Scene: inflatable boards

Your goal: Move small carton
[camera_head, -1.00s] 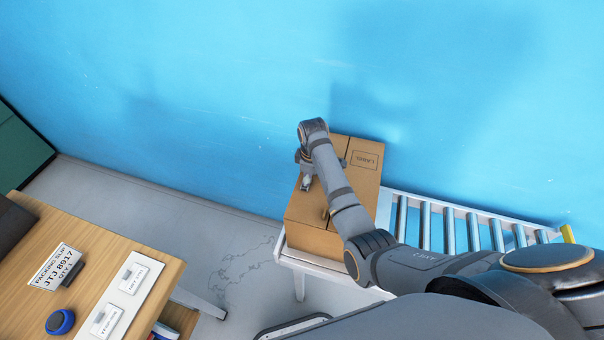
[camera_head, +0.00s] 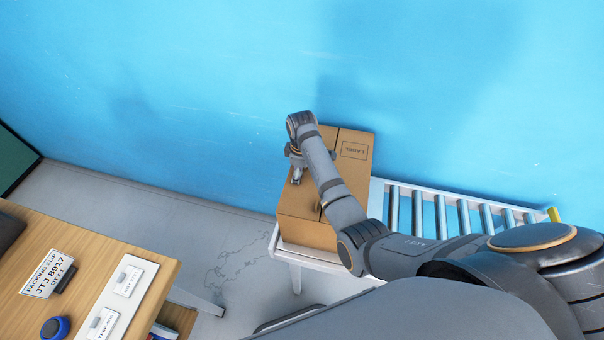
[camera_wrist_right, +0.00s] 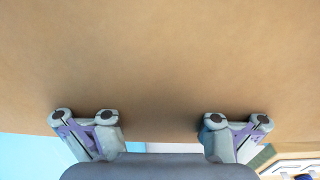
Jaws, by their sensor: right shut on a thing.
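A brown cardboard carton (camera_head: 295,215) with printed text on its top sits at the left end of the roller conveyor (camera_head: 383,200), near the blue wall. My right gripper (camera_head: 297,174) is at the carton's upper left part in the head view, shut on it. In the right wrist view brown cardboard (camera_wrist_right: 160,60) fills most of the picture. The two fingers of my right gripper (camera_wrist_right: 162,125) show apart against its lower edge, and what lies between the tips is hard to make out. My right forearm hides part of the carton. My left gripper is not in view.
A wooden table (camera_head: 130,250) at the lower left holds a packing slip sign (camera_head: 47,272), a white card plate (camera_head: 125,290) and a blue round object (camera_head: 54,328). Grey floor (camera_head: 220,230) lies between table and conveyor. The conveyor rollers to the right are empty.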

